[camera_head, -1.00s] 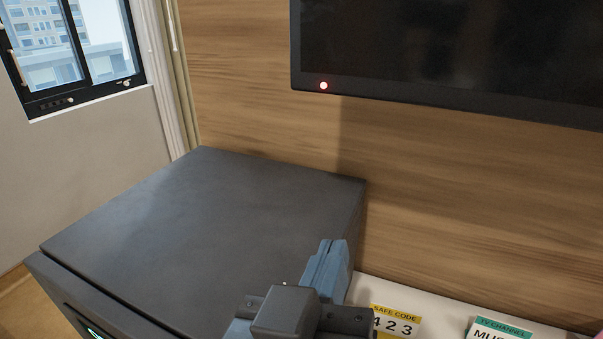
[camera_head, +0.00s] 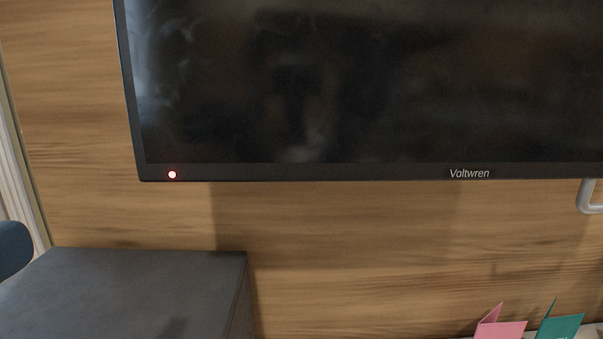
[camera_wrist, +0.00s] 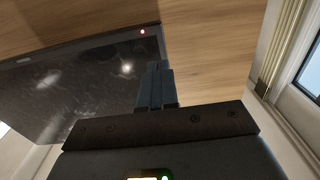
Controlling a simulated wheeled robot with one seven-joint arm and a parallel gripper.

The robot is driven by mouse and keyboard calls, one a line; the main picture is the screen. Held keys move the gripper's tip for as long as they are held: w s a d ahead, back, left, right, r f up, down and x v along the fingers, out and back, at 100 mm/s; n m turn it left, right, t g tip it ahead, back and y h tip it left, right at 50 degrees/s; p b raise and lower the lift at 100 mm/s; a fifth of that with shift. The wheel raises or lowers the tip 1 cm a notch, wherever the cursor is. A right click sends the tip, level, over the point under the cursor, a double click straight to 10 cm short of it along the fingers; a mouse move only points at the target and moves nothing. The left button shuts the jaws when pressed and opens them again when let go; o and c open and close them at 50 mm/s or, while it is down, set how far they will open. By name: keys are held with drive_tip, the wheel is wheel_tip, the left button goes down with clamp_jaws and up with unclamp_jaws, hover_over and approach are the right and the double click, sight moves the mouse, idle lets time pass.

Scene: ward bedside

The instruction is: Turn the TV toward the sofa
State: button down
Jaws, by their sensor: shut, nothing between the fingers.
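The TV (camera_head: 330,90) hangs in front of the wood-panelled wall, its dark screen facing me, with a red light at its lower left corner and "Voltwren" on the bottom frame. In the wrist view the TV (camera_wrist: 75,90) fills the left side, seen at a steep tilt. My gripper (camera_wrist: 154,68) is shut and empty, its blue fingers pointing toward the wall beside the TV's lit corner. I cannot tell whether they touch the TV. My gripper is outside the head view.
A dark grey cabinet (camera_head: 130,295) stands below the TV's left end. A pink card (camera_head: 500,329) and a teal card (camera_head: 560,326) stand at the lower right. A pale handle-like bar (camera_head: 589,197) is at the right edge. A window (camera_wrist: 309,75) is right in the wrist view.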

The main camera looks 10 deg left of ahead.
sight(139, 165)
drive_tip(key=p+x, duration=0.3)
drive_tip(key=x, duration=1)
drive_tip(key=shift+w, duration=0.4)
